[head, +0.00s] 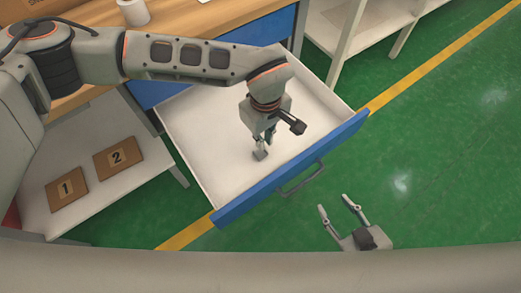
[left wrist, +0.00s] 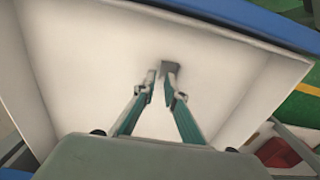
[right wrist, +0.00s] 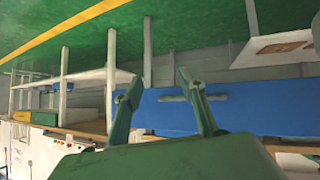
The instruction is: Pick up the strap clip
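The strap clip appears as a small grey block (head: 260,155) on the white floor of the open drawer. My left gripper (head: 265,142) reaches down into the drawer, with its fingertips right at the clip. In the left wrist view the clip (left wrist: 170,67) lies just beyond the two fingertips (left wrist: 161,84), which stand a small gap apart. I cannot tell whether they touch it. My right gripper (head: 337,207) is open and empty, outside the drawer in front of its handle. Its spread fingers also show in the right wrist view (right wrist: 160,84).
The drawer's blue front (head: 243,202) and white walls surround my left gripper. A low shelf (head: 95,198) at left holds brown plates marked 1 (head: 66,187) and 2 (head: 118,157). A wooden worktop (head: 205,18) is behind. Green floor (head: 440,150) at right is clear.

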